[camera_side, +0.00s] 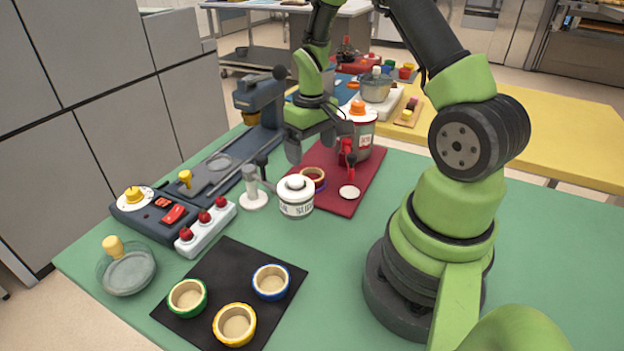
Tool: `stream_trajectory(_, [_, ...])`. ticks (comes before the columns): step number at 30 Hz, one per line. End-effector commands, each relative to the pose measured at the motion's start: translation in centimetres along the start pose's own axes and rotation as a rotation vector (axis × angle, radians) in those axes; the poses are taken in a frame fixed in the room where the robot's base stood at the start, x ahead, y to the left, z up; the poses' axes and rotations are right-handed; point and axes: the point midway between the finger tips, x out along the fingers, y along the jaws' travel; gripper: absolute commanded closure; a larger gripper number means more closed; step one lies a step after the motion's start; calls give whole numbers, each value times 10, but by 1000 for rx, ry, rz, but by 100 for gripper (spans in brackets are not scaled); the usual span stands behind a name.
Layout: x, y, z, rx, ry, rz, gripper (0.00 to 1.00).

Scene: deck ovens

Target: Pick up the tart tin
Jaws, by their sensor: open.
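Three round tins with pale tan insides stand on a black mat (232,277) at the front: a green-rimmed tin (187,298), a yellow-rimmed tin (234,325) and a blue-rimmed tin (271,282). A similar tan ring-shaped piece (313,174) with a dark purple-blue base lies on the red board (345,205), partly hidden by a white jar. I cannot tell which of these is the tart tin. My gripper (315,148) is open and empty, pointing down above the red board, apart from the tins on the black mat.
A white lidded jar (296,197) stands beside the red board. A large canister (362,130) with a red tap stands on the board near my gripper. A grey press-like machine (258,108), control box (154,212) and glass dish (127,270) line the left.

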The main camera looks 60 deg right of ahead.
Motion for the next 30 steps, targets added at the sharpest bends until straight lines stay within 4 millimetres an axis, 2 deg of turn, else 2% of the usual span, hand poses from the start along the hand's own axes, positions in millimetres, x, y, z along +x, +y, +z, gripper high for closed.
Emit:
stream_trajectory(5, [15,0,1,-1,-1,0,13])
stream_trajectory(15, [60,0,2,2,-2,0,13])
stream_trajectory(23, [64,0,2,1,1,1,13])
stream_trajectory(26, [64,0,2,1,1,1,31])
stream_trajectory(30, [63,0,2,1,1,1,63])
